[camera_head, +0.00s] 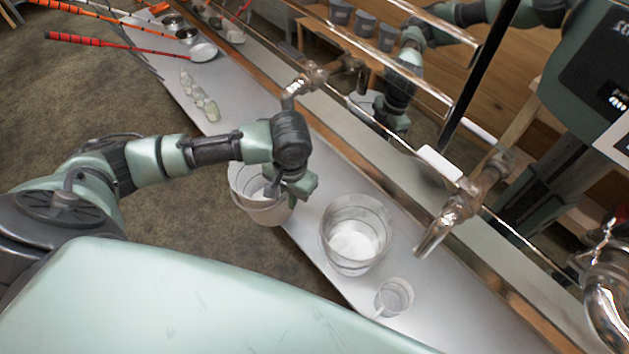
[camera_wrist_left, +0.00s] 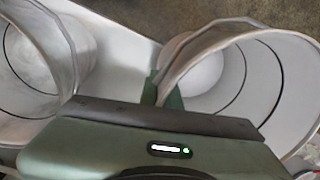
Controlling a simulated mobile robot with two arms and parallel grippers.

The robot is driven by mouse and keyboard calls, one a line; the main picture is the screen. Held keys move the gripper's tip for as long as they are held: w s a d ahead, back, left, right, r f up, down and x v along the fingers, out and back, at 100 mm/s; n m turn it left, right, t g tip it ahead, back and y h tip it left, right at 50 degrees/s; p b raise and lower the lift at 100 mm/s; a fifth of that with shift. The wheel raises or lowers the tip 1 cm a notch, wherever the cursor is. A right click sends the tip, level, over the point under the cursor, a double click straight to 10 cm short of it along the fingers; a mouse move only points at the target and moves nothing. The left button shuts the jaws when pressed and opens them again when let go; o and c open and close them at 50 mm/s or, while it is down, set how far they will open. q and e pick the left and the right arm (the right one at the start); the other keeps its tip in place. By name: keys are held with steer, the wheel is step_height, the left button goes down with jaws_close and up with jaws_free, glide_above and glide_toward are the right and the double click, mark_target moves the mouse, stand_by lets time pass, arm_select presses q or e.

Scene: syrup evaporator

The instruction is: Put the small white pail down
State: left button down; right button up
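The small white pail (camera_head: 262,211) is in the head view, left of another whitish pail, at the front edge of the metal bench. My left gripper (camera_head: 287,190) comes down over its right rim. In the left wrist view the pail (camera_wrist_left: 222,97) fills the right side, and its rim passes between the green fingertips (camera_wrist_left: 163,93), which look closed on it. The pail is about upright; I cannot tell whether its base touches the bench. My right gripper is not in view.
The other pail (camera_head: 345,262) stands close to the right, with a small clear cup (camera_head: 393,297) beyond it. Taps (camera_head: 450,215) overhang the bench (camera_head: 460,310). Small bottles (camera_head: 200,97) and a ladle (camera_head: 203,52) lie farther left. The shiny evaporator side mirrors my arm.

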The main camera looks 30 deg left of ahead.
arm_select(q)
steer(key=w+d+f+p, duration=0.1)
steer(key=w, duration=0.1)
steer(key=w+d+f, duration=0.1)
steer(key=w, duration=0.2)
steer(key=w+d+f+p, duration=0.1)
steer(key=w, duration=0.1)
steer(key=shift+w+f+p, duration=0.1)
steer(key=shift+w+p, duration=0.15)
steer(key=shift+p, duration=0.1)
steer(key=shift+f, duration=0.15)
steer(key=c, duration=1.6)
jaws_free()
steer(key=shift+d+f, duration=0.1)
steer(key=shift+f, duration=0.05)
steer(key=shift+c, duration=0.2)
step_height(320, 180, up, 12)
steer(key=b, duration=0.2)
steer(key=shift+d, duration=0.45)
